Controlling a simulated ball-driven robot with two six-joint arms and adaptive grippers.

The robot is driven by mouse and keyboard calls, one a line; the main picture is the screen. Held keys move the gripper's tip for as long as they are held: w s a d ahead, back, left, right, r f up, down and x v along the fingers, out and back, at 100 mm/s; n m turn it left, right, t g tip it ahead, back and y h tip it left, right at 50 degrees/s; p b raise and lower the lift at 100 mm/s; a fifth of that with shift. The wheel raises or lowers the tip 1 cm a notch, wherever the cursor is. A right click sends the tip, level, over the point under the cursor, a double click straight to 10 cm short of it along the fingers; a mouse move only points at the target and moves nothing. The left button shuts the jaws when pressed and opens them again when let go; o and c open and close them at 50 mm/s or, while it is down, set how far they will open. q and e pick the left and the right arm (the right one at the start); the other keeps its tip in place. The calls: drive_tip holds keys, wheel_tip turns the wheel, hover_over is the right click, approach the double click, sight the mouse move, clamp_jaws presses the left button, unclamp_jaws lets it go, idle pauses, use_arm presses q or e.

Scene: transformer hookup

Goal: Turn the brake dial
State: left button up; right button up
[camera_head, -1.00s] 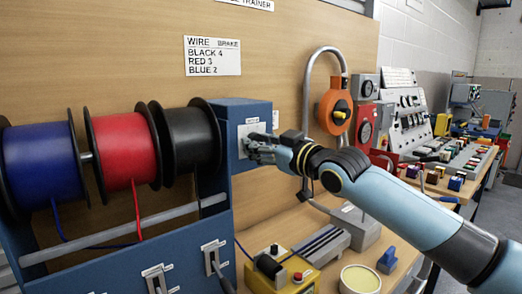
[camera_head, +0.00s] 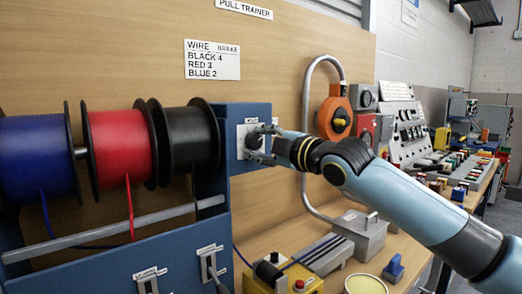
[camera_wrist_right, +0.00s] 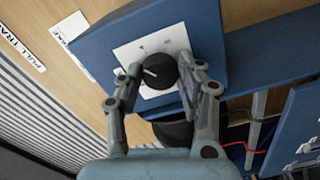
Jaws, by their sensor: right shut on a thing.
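The brake dial (camera_wrist_right: 160,71) is a round black knob with a white pointer line, on a white plate (camera_wrist_right: 141,48) fixed to a blue panel. In the head view the dial (camera_head: 254,140) is on the blue post right of the black spool. My right gripper (camera_wrist_right: 163,75) has one finger on each side of the dial and is shut on it. In the head view my right gripper (camera_head: 262,143) reaches the plate from the right. The plate's markings are too small to read. My left gripper is in neither view.
Blue (camera_head: 36,158), red (camera_head: 122,149) and black (camera_head: 188,146) wire spools sit left of the dial. A sign (camera_head: 212,60) reads black 4, red 3, blue 2. A yellow box (camera_head: 287,279) and an orange reel (camera_head: 336,118) are nearby.

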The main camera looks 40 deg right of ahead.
drive_tip(key=n+b, duration=0.1)
drive_tip(key=n, duration=0.3)
drive_tip(key=shift+f+n+b, duration=0.1)
drive_tip(key=shift+n+b, duration=0.2)
drive_tip(key=n+b, duration=0.1)
drive_tip(key=n, duration=0.2)
drive_tip(key=shift+n, duration=0.4)
drive_tip(key=n+b, duration=0.1)
drive_tip(key=n, duration=0.2)
drive_tip(key=shift+n+b, duration=0.55)
drive_tip(key=shift+n, duration=1.55)
drive_tip(key=o, duration=1.1)
drive_tip(key=shift+o, duration=0.2)
drive_tip(key=shift+r, duration=0.2)
